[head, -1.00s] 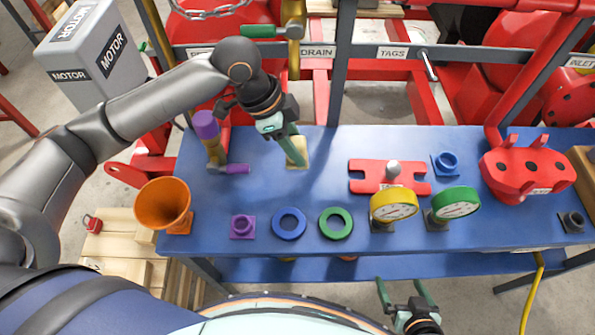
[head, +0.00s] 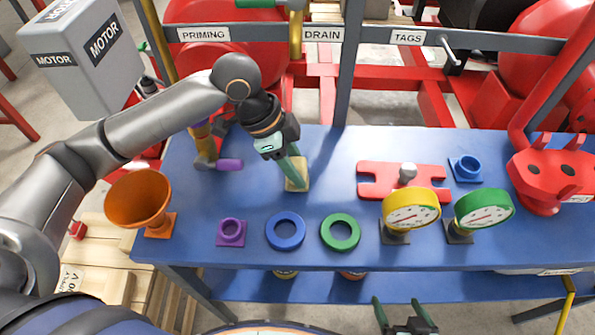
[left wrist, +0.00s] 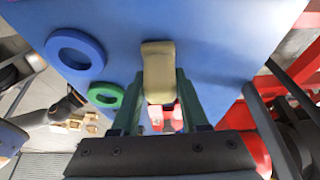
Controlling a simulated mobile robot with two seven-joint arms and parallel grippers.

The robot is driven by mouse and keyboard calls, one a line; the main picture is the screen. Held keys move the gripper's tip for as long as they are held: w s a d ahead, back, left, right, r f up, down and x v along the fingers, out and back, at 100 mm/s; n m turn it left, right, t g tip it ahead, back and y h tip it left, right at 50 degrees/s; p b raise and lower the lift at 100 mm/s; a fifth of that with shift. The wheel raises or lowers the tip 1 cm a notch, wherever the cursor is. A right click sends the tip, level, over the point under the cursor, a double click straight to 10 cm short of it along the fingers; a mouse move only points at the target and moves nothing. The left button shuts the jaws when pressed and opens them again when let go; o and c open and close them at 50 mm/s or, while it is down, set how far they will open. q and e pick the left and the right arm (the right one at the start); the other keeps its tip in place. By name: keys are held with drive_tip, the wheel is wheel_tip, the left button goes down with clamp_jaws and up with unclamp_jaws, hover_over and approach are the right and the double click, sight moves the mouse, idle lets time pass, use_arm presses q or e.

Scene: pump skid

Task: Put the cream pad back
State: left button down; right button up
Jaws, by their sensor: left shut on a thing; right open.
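The cream pad (head: 297,175) is a small pale block at the blue bench top, left of the middle. My left gripper (head: 294,178) is shut on it from above. In the left wrist view the pad (left wrist: 158,70) sits between the green fingers of my left gripper (left wrist: 160,95). I cannot tell whether the pad touches the bench top. My right gripper (head: 405,315) is open and empty, low at the front of the bench.
The blue bench (head: 330,160) bears a blue ring (head: 271,231), a green ring (head: 325,231), a purple socket (head: 231,232), an orange funnel (head: 140,200), a yellow gauge (head: 411,211), a green gauge (head: 484,209) and a red plate (head: 375,182). Bench top around the pad is clear.

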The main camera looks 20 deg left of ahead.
use_arm(q)
drive_tip(key=shift+r, duration=0.1)
drive_tip(key=c, duration=0.8)
unclamp_jaws()
drive_tip(key=shift+c, duration=0.2)
drive_tip(key=o, duration=0.4)
use_arm(e)
drive_tip(key=shift+d, duration=0.15)
use_arm(q)
drive_tip(key=shift+p+v, duration=1.05)
drive_tip(key=shift+v, duration=4.95)
use_arm(e)
drive_tip(key=shift+s+d+r, duration=0.4)
drive_tip(key=shift+d+r, duration=0.15)
drive_tip(key=shift+d, duration=0.05)
